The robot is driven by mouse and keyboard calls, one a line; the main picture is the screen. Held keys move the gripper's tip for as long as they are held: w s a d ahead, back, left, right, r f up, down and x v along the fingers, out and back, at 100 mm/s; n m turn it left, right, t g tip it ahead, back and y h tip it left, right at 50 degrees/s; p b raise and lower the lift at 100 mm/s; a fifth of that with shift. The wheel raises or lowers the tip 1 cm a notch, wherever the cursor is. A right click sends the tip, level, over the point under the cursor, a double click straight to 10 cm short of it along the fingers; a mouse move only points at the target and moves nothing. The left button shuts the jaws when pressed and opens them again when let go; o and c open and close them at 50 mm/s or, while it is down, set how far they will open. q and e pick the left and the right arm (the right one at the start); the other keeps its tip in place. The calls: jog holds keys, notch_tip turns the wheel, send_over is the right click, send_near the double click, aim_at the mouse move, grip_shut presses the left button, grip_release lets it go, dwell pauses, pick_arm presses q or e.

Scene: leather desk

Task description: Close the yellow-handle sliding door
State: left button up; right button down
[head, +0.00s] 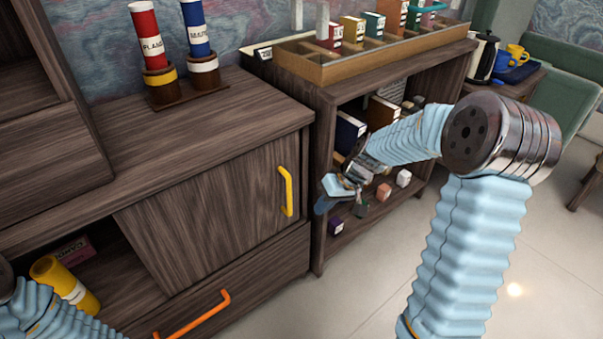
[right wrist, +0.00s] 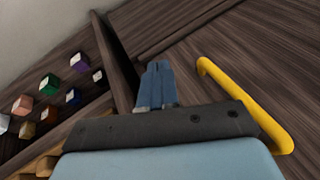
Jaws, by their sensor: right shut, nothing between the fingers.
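The sliding door (head: 222,199) is a dark wood panel in the cabinet at the left of the head view. Its yellow handle (head: 286,191) is upright near the panel's right edge. The door covers the right part of the opening, and the left part is open. My right gripper (head: 330,192) is shut and empty, to the right of the handle and apart from it. In the right wrist view, the blue fingers (right wrist: 157,84) are together beside the yellow handle (right wrist: 243,103). Of my left arm only a sleeve shows at the lower left; its gripper is out of frame.
A yellow cylinder (head: 66,284) lies in the open left compartment. An orange handle (head: 193,317) is on the drawer below. An open shelf (head: 318,212) with books and small cubes stands close to my right gripper. Red and blue tubes (head: 195,30) stand on the cabinet top.

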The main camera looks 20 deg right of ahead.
jog(key=d+r+n+t+y+p, duration=0.15)
jog(key=d+r, duration=0.25)
jog(key=r, duration=1.1)
jog(key=w+a+f+p, duration=0.1)
jog(key=w+a+f, duration=0.1)
jog(key=a+f, duration=0.5)
jog(key=shift+w+a+f, duration=0.25)
jog(key=shift+a, duration=0.6)
jog(key=shift+a, duration=0.1)
